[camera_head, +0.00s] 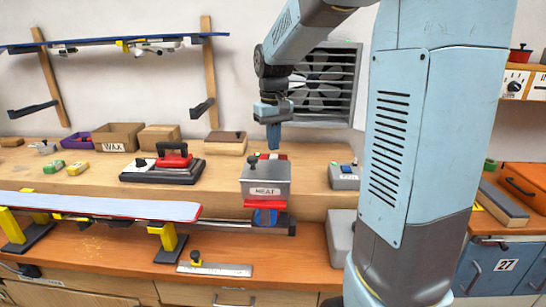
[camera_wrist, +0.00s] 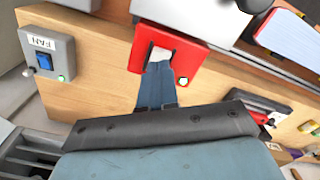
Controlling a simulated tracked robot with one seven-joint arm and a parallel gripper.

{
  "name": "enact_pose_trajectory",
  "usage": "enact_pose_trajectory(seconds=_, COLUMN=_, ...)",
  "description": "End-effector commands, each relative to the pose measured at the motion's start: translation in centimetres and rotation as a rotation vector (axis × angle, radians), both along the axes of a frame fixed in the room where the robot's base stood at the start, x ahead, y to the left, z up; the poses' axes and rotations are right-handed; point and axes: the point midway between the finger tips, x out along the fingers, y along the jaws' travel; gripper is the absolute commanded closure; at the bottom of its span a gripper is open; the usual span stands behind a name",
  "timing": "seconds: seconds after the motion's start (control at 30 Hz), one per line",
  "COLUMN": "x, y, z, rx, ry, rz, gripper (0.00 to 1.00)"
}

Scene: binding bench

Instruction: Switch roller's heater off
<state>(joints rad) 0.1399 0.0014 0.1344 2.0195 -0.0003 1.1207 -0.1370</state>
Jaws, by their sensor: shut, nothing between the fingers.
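The grey box labelled HEAT (camera_head: 265,178) stands on the bench shelf in the head view, with a black knob on top. A red housing (camera_head: 271,156) shows just behind it. In the wrist view the red housing (camera_wrist: 193,57) frames a pale rocker-like piece (camera_wrist: 160,54). My gripper (camera_head: 273,147) points down behind the grey box. In the wrist view my gripper (camera_wrist: 157,95) is shut and empty, its blue fingers overlapping the red housing's edge. I cannot tell whether they touch the rocker, or which way it is set.
A FAN switch box (camera_wrist: 50,57) with a blue rocker and a green light is beside the red housing; it also shows in the head view (camera_head: 344,177). A red-handled iron (camera_head: 172,160) is left on the shelf. A long board (camera_head: 95,206) lies on yellow supports in front.

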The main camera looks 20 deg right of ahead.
Motion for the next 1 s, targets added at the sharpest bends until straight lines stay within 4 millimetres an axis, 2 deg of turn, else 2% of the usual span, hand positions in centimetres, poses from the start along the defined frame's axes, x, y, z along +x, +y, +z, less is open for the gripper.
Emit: enact_pose_trajectory(seconds=1.0, x=0.0, y=0.0, z=-1.2, rx=0.000, ry=0.000, rz=0.000, gripper=1.00)
